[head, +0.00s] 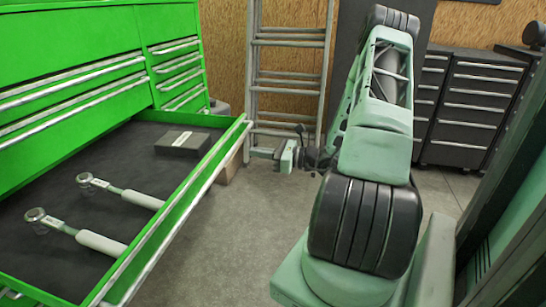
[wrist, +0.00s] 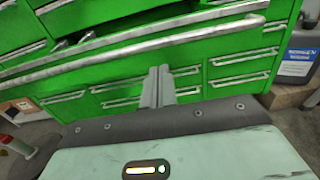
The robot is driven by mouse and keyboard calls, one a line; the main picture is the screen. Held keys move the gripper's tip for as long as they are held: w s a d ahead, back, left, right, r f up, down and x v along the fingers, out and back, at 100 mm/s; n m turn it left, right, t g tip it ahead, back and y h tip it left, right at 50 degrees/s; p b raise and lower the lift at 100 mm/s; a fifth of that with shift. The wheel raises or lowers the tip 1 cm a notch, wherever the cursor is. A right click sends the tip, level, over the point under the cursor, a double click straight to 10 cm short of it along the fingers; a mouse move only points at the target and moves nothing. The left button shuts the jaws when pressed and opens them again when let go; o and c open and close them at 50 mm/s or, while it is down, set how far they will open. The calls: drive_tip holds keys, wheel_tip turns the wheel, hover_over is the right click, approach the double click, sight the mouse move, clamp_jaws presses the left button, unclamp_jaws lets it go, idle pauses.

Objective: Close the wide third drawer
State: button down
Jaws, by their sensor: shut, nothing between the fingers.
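The wide drawer (head: 62,163) of the green tool cabinet (head: 75,50) is pulled far out in the head view. Its front panel, with a long silver handle (head: 180,215), faces right. In the wrist view the drawer front (wrist: 130,55) crosses the upper part, its handle (wrist: 130,42) slanting up to the right. My gripper (head: 256,152) is just right of the drawer's far front corner in the head view, fingers pointing left. In the wrist view my gripper (wrist: 160,72) is shut and empty, its tips overlapping the drawer front's lower part. I cannot tell whether they touch it.
Two grey-handled tools (head: 125,195) and a dark box (head: 183,143) lie in the drawer. A ladder (head: 290,70) leans at the back wall. Dark drawer cabinets (head: 470,105) stand at right. Bare floor (head: 240,220) lies right of the drawer.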

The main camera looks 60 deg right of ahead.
sight(228, 149)
drive_tip(key=x, duration=0.6)
drive_tip(key=shift+w+a+b, duration=0.1)
drive_tip(key=shift+w+b, duration=0.15)
drive_tip(key=shift+b, duration=0.15)
